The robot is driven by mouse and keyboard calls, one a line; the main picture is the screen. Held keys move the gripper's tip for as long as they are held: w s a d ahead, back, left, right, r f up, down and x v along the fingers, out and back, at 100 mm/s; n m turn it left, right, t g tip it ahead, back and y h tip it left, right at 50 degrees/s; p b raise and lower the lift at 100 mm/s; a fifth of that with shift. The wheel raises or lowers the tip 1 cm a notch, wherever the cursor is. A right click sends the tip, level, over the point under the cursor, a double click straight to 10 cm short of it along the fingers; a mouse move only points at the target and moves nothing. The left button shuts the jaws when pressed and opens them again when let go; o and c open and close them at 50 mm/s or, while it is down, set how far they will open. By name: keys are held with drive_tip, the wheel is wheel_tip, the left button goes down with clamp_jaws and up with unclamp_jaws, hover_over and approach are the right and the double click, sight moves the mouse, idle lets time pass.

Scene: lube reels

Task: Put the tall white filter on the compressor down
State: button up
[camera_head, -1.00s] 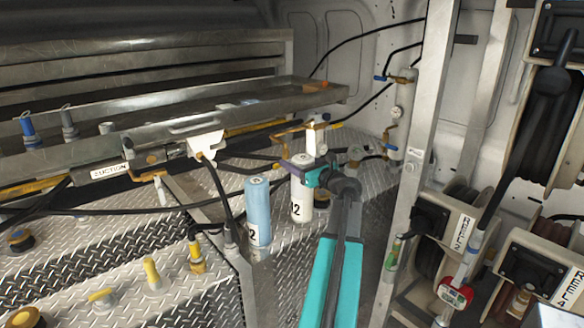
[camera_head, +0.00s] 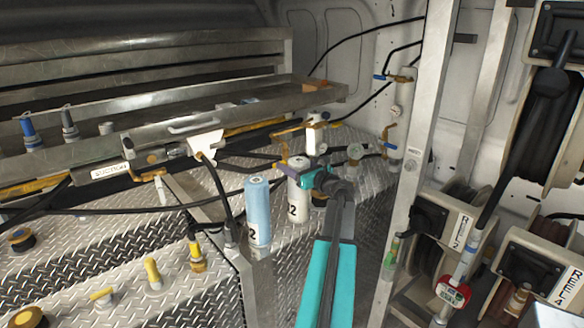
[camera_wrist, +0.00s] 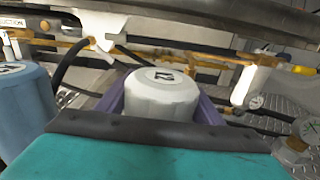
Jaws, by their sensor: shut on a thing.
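The tall white filter (camera_head: 299,203) stands upright over the diamond-plate top (camera_head: 330,232), right of a blue filter (camera_head: 257,212). My gripper (camera_head: 299,167) is shut on its upper part, reaching in from the right. In the wrist view the white filter's marked top (camera_wrist: 163,92) sits between the purple fingers of my gripper (camera_wrist: 162,104). The blue filter (camera_wrist: 25,110) shows at the left there, apart from the fingers. I cannot tell whether the white filter's base touches the plate, nor which part is the compressor.
A metal shelf (camera_head: 180,125) with hoses below it runs behind the filters. A metal post (camera_head: 408,170) and hose reels (camera_head: 440,225) stand at the right. Yellow-handled valves (camera_head: 153,274) sit front left. A dark fitting (camera_head: 319,199) is close right of the white filter.

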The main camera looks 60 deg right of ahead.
drive_tip(key=shift+f, duration=0.7)
drive_tip(key=o, duration=1.8)
drive_tip(key=shift+o, duration=0.2)
drive_tip(key=b+v, duration=0.2)
drive_tip(key=v, duration=1)
drive_tip(key=shift+b, duration=0.35)
drive_tip(key=shift+a, duration=0.1)
